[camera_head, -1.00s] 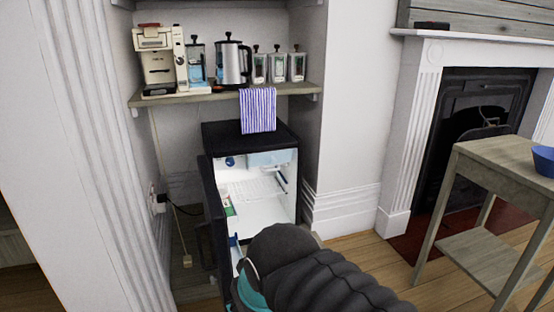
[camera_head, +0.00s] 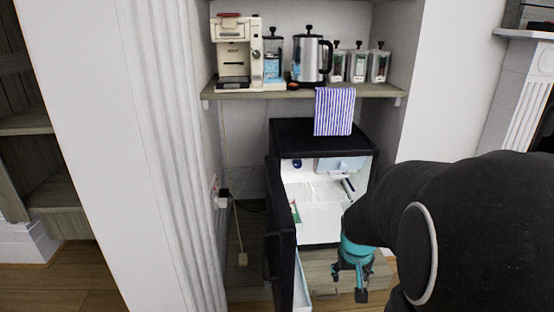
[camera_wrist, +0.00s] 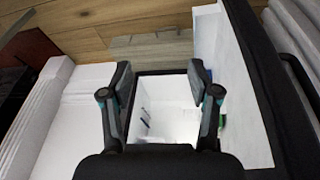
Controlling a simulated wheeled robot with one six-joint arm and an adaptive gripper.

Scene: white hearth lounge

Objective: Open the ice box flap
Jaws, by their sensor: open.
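A small black fridge (camera_head: 320,134) stands in the alcove with its door (camera_head: 283,245) swung open to the left. The ice box flap (camera_head: 342,164) is a pale blue panel at the top right of the lit white interior and looks shut. My gripper (camera_head: 354,282) hangs in front of the fridge, below the flap and apart from it, pointing down. In the wrist view my gripper (camera_wrist: 160,75) has its fingers spread with nothing between them, and the fridge interior (camera_wrist: 165,105) shows beyond. The flap is not clear there.
A shelf (camera_head: 375,91) above the fridge holds a coffee machine (camera_head: 237,55), a kettle (camera_head: 311,60) and jars. A striped towel (camera_head: 334,112) hangs over its edge above the fridge. Alcove walls stand close on both sides.

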